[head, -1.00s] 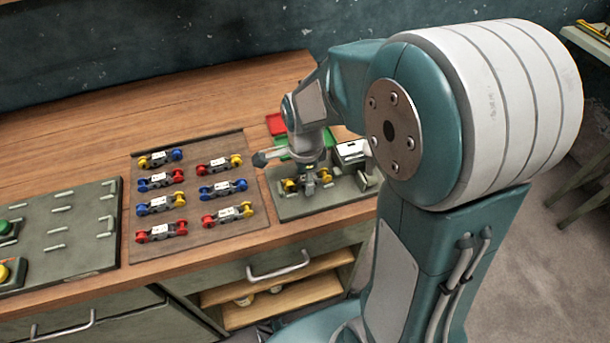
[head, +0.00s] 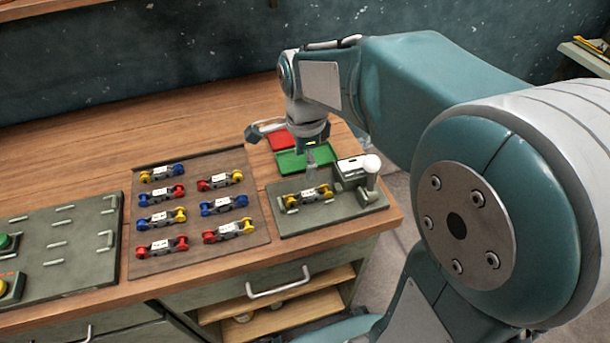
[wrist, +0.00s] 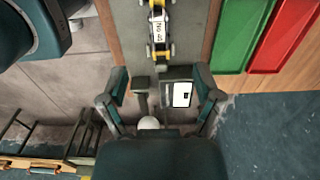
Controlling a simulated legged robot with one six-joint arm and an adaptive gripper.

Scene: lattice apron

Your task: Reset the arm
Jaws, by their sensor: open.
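My gripper (head: 310,158) is open and empty above the grey fixture plate (head: 290,222) at the right end of the bench. A part with yellow ends and a white label (head: 307,195) lies on that plate below the gripper, apart from it. The part also shows at the top of the wrist view (wrist: 158,28), ahead of the open fingers (wrist: 160,82). My arm reaches in from the right of the head view.
A press-like device with a white knob (head: 371,165) stands on the plate's right. Green (head: 290,161) and red (head: 281,140) trays lie behind. A brown board (head: 200,178) holds several similar parts. A slotted grey panel (head: 70,225) lies at left.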

